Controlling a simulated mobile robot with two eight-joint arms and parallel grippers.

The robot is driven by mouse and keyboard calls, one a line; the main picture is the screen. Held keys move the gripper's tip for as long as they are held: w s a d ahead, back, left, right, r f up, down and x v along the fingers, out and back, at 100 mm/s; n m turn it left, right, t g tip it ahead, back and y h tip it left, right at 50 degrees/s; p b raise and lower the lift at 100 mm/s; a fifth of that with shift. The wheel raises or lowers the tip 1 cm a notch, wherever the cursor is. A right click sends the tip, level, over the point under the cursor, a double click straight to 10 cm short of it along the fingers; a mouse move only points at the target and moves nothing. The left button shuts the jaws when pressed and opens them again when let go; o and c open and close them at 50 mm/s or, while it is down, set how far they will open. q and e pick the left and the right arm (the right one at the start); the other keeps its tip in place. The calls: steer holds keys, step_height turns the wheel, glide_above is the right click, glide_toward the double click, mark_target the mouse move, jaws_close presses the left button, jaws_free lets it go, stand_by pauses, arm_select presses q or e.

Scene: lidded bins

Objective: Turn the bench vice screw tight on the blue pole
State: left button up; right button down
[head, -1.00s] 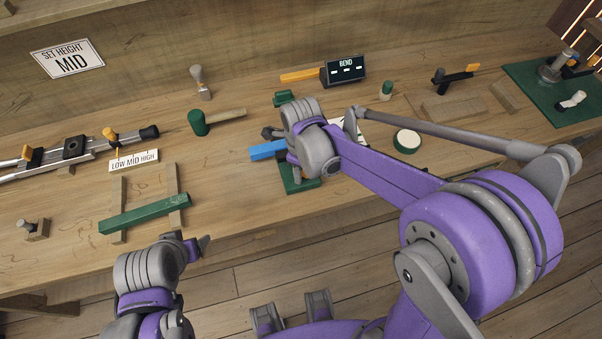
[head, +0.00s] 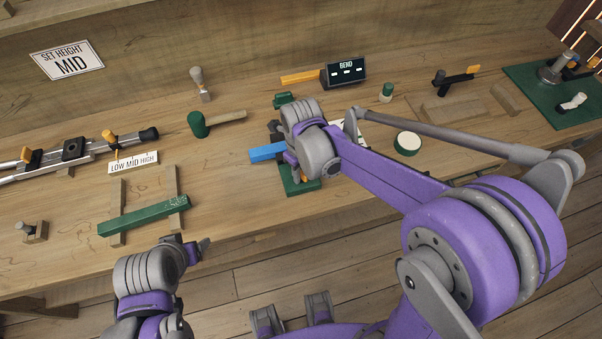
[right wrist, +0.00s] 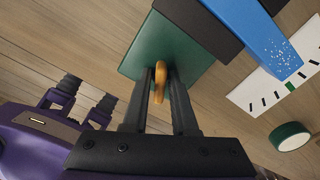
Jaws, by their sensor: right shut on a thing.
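The bench vice has a green base (head: 303,187) and a dark jaw block (right wrist: 197,20); my right arm hides much of it in the head view. The blue pole (head: 266,152) lies at the vice and sticks out left in the head view. In the right wrist view the blue pole (right wrist: 250,30) runs beside the dark block, with pale speckles at one end. My right gripper (right wrist: 162,78) is shut on the orange screw handle (right wrist: 162,60), over the green base. My left gripper (head: 201,246) is off the bench's front edge; its finger gap is unclear.
A green bar (head: 145,214) lies across two wooden strips at the bench front. A green mallet (head: 198,124), a round green-rimmed pad (head: 407,143) and a BEND display (head: 345,71) stand around the vice. A rail with orange knobs (head: 75,150) is at the left.

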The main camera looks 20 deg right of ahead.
steer(key=c, duration=1)
jaws_free()
steer(key=shift+o, duration=0.2)
steer(key=shift+r+p, duration=1.4)
steer(key=shift+r, duration=1.15)
arm_select(q)
steer(key=r, duration=0.2)
steer(key=w+r, duration=0.1)
steer(key=shift+w+r, duration=0.15)
steer(key=shift+r, duration=0.2)
